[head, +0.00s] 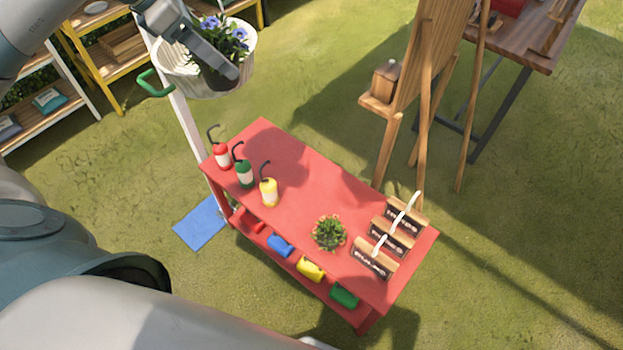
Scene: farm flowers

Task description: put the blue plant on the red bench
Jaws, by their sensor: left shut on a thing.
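The blue plant (237,36), with blue-violet flowers and green leaves, is at the top left, at a round white basket (181,83). My left gripper (222,68) reaches in from the top left and is shut on the blue plant. Its fingers cover part of the plant, and I cannot tell whether the plant still touches the basket. The red bench (310,178) stands below and to the right, apart from the gripper. My right gripper is not in view.
A wooden easel (425,90) stands behind; shelves (100,45) are at upper left.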

